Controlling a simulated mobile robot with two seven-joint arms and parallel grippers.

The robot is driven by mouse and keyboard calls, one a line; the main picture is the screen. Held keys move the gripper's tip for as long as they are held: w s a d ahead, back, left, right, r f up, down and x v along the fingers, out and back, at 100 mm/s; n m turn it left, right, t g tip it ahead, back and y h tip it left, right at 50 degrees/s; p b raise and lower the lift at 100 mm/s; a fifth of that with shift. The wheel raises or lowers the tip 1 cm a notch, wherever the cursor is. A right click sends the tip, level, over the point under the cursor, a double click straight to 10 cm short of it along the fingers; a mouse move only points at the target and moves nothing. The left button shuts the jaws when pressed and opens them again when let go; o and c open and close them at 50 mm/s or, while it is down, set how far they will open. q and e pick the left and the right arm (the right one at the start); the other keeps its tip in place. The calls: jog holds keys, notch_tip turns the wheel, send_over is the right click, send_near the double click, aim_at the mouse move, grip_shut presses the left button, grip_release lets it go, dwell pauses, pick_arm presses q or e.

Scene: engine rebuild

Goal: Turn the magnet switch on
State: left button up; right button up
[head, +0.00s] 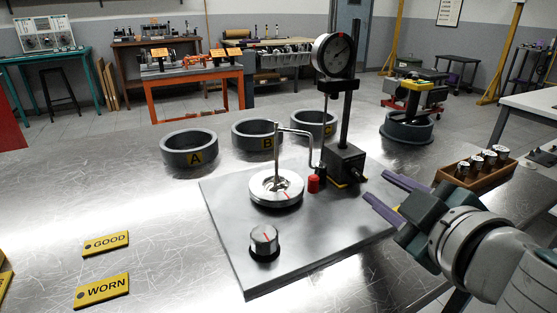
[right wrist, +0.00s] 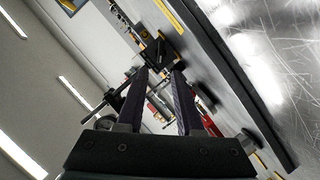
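The dial gauge (head: 333,54) stands on an upright post that rises from a black magnet base (head: 344,163) on the grey plate (head: 245,265). A red knob-like part (head: 314,184) shows at the left of the base; I cannot tell whether it is the magnet switch or how the switch is set. My right gripper (head: 374,186) is open and empty, to the right of the base and apart from it. In the right wrist view its two purple fingers (right wrist: 160,78) are spread, with a dark block, probably the base, beyond the tips. My left gripper is not in view.
A round metal part (head: 276,190) and a silver dial knob (head: 264,240) sit on the plate. Rings A (head: 188,150), B (head: 256,134) and a third stand behind. A wooden tray (head: 474,175) holds several cylinders at right. GOOD (head: 106,243) and WORN (head: 102,290) tags lie front left.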

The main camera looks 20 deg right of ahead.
aim_at(357, 174)
jog(key=x, duration=0.7)
jog(key=shift+b, duration=0.4)
jog(key=shift+c, duration=0.4)
grip_shut()
